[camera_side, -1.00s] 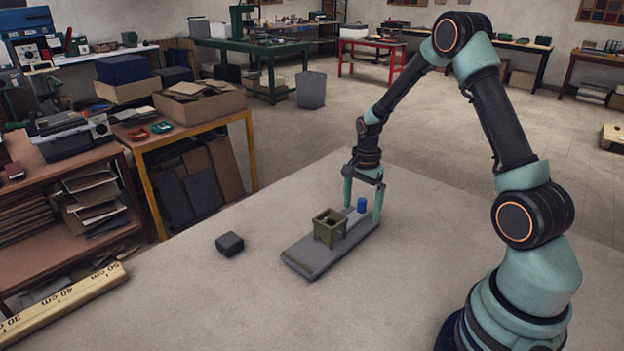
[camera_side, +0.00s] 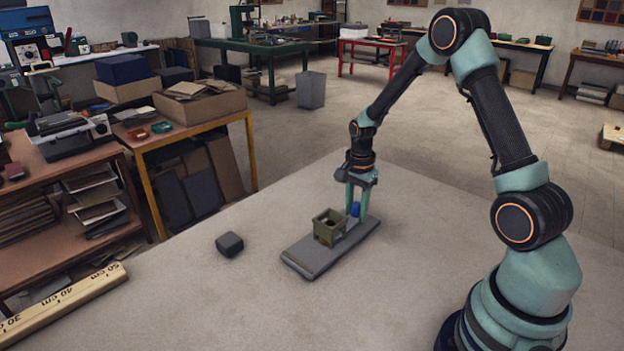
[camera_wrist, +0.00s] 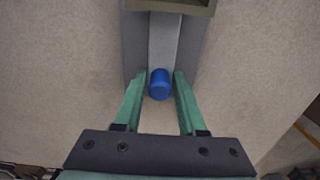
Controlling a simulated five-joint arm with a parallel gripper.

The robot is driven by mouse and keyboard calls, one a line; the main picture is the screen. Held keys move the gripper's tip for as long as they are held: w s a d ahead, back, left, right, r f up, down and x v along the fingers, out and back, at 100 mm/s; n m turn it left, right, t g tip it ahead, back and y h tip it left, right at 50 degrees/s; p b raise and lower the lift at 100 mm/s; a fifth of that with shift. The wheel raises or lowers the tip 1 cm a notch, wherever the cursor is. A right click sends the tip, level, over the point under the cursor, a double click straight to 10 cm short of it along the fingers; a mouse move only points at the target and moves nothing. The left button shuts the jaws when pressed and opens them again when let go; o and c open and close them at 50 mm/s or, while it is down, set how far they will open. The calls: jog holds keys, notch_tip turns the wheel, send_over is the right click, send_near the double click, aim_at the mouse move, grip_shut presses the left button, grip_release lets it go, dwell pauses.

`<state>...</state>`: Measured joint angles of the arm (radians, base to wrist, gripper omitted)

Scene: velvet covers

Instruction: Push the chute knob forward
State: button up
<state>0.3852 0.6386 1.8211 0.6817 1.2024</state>
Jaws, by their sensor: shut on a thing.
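The blue chute knob (camera_side: 355,209) stands near the back end of the grey chute base (camera_side: 305,263). An olive box-shaped hopper (camera_side: 328,227) sits on the base in front of it. My gripper (camera_side: 357,212) points down and is shut on the knob, one finger on each side. In the wrist view the knob (camera_wrist: 160,84) sits between the green fingertips of my gripper (camera_wrist: 159,76). There the grey base (camera_wrist: 135,45) runs beyond it to the hopper (camera_wrist: 170,5), cut off at the top edge.
A small dark block (camera_side: 229,243) lies on the table left of the chute. A wooden ruler (camera_side: 65,302) lies at the lower left. The tabletop around the chute is otherwise clear. Benches and shelves stand behind and to the left.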

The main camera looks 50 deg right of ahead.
jog(key=shift+a, duration=2.45)
jog(key=o, duration=1.5)
jog(key=shift+c, duration=0.2)
jog(key=shift+r, duration=0.1)
jog(key=shift+r, duration=3.4)
